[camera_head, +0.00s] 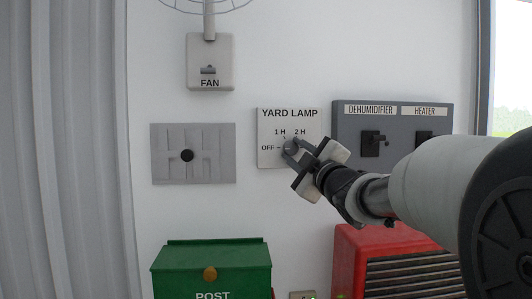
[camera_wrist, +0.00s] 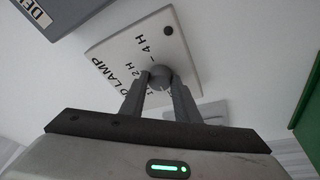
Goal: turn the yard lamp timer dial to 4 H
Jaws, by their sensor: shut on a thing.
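The white yard lamp timer plate (camera_head: 265,157) is on the wall in the middle of the head view, marked OFF, 1 H and 2 H; its right side is hidden by my gripper. The wrist view shows the same plate (camera_wrist: 120,45) tilted, with the 2 H and 4 H marks readable. The round grey dial (camera_wrist: 160,71) sits between my fingertips; in the head view the dial (camera_head: 290,145) is partly covered. My gripper (camera_head: 293,148) is shut on the dial, one finger on each side (camera_wrist: 161,80). I cannot tell which mark the dial points to.
A grey panel (camera_head: 345,160) with dehumidifier and heater switches is close to the right, behind my arm. A fan switch (camera_head: 210,55) is at the upper left, a grey plate with a black knob (camera_head: 215,170) at left. A green post box (camera_head: 235,260) and a red slatted unit (camera_head: 350,250) are below.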

